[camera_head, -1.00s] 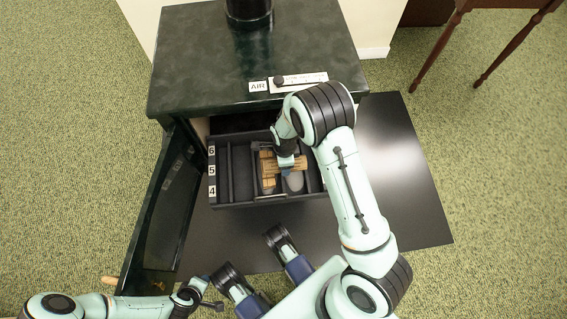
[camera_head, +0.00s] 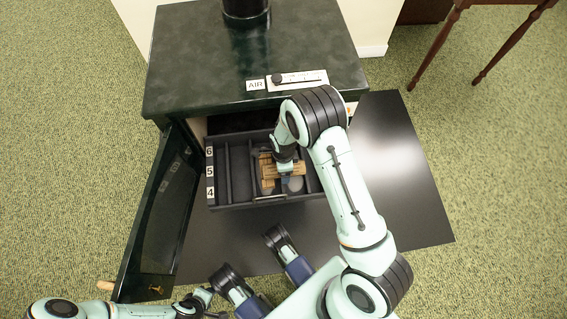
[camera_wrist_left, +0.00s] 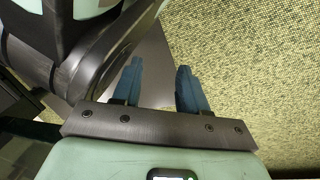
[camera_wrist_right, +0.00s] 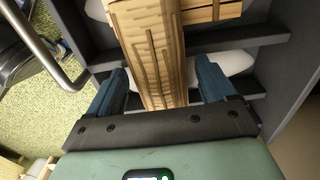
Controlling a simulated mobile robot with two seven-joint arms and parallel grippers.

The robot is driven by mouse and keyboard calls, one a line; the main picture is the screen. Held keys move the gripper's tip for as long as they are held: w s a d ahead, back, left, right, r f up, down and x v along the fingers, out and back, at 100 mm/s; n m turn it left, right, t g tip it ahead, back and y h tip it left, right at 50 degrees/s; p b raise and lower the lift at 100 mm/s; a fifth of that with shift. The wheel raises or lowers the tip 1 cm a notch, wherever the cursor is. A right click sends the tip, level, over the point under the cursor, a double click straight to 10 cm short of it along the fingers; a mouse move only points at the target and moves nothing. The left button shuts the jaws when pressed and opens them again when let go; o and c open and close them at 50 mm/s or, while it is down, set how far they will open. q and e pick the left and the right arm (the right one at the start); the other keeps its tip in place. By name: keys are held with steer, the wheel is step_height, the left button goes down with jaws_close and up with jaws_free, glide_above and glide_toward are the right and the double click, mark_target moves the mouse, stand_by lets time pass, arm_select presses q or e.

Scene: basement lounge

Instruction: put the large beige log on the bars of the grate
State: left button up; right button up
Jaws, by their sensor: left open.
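A beige, ridged log (camera_head: 292,171) lies in the slotted dark grate tray at the stove's front, under my right gripper (camera_head: 285,163). In the right wrist view the log (camera_wrist_right: 152,50) runs between the two blue fingers, with a gap on each side; the fingers are open. Another beige wood piece (camera_wrist_right: 212,11) lies crosswise beyond it. The dark bars of the grate (camera_wrist_right: 238,38) show below the wood. My arm hides part of the log in the head view. My left gripper (camera_wrist_left: 158,85) is open and empty, low at the left front.
The dark green stove (camera_head: 215,50) stands behind the tray, its door (camera_head: 160,225) swung open at the left. Labels 6, 5 and 4 mark the tray's left edge. A black floor plate (camera_head: 400,180) lies in front and right. Pale rounded pieces (camera_wrist_right: 235,62) lie under the logs.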

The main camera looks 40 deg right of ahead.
step_height(320, 180, up, 7)
steer(key=p, duration=0.2)
steer(key=shift+r+p, duration=0.2)
steer(key=shift+p, duration=0.2)
step_height(320, 180, up, 3)
steer(key=shift+f+p, duration=0.1)
steer(key=shift+p, duration=0.4)
arm_select(q)
steer(key=w+d+r+t, duration=0.1)
steer(key=w+d+r, duration=0.1)
steer(key=w+r, duration=0.2)
step_height(320, 180, up, 3)
steer(key=shift+f+m+t+p, duration=0.1)
steer(key=shift+m+t+p, duration=0.2)
steer(key=shift+p, duration=0.05)
arm_select(e)
step_height(320, 180, up, 2)
steer(key=shift+r, duration=0.1)
arm_select(q)
steer(key=shift+s, duration=0.15)
arm_select(e)
steer(key=shift+s, duration=0.1)
